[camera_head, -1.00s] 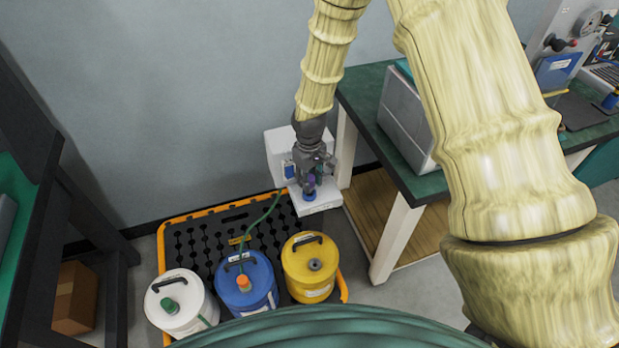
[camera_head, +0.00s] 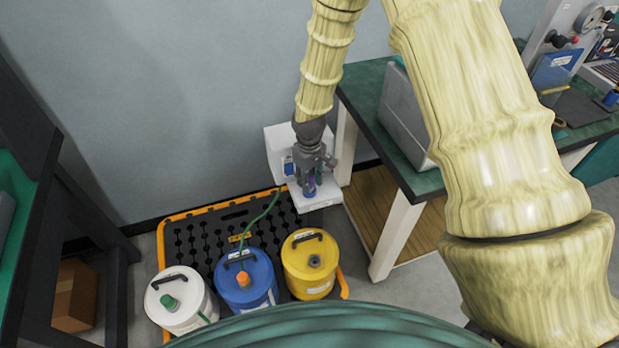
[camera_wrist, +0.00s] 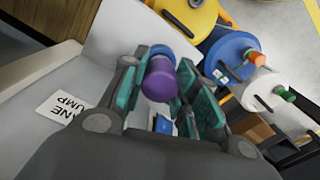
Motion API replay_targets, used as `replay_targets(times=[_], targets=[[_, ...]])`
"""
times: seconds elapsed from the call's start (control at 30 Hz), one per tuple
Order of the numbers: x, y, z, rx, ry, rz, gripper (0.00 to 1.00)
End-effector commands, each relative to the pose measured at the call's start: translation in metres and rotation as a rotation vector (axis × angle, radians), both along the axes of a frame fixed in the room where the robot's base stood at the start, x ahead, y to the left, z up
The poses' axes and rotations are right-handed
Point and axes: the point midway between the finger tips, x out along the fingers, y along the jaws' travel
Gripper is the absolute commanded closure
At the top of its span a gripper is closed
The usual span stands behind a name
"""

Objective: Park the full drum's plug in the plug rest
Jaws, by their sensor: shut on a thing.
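My gripper (camera_head: 311,185) points down over the white ledge of the pump box by the wall. In the wrist view its teal-padded jaws (camera_wrist: 172,95) are shut on a purple plug (camera_wrist: 160,80). A blue round part (camera_wrist: 158,52) shows at the plug's far end; I cannot tell whether it belongs to the plug or is the plug rest. The blue also shows below my fingers in the head view (camera_head: 309,191). The yellow drum (camera_head: 310,285) has a dark grey round fitting on top. The blue drum (camera_head: 258,290) has an orange cap, the white drum (camera_head: 190,315) a green one.
The drums stand on a black spill pallet (camera_head: 205,245) with an orange rim. A green hose (camera_head: 265,215) runs from the blue drum towards the white pump box (camera_head: 278,150). A green-topped bench (camera_head: 365,95) stands close right; a dark rack (camera_head: 75,215) stands left.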

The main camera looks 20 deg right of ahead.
Motion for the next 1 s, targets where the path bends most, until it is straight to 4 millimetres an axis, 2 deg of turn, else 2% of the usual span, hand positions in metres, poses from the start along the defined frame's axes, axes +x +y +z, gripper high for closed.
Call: replay_targets(times=[0.4,0.43,0.53,0.87,1.0], targets=[[0.0002,0.0,-0.0063,0.0,0.0,0.0,0.96],[0.0003,0.0,-0.0058,0.0,-0.001,0.0,0.65],[0.0002,0.0,-0.0058,0.0,-0.001,0.0,0.47],[0.0001,0.0,-0.0055,0.0,0.0,0.0,0.45],[0.0004,0.0,0.0012,0.0,-0.001,0.0,0.45]])
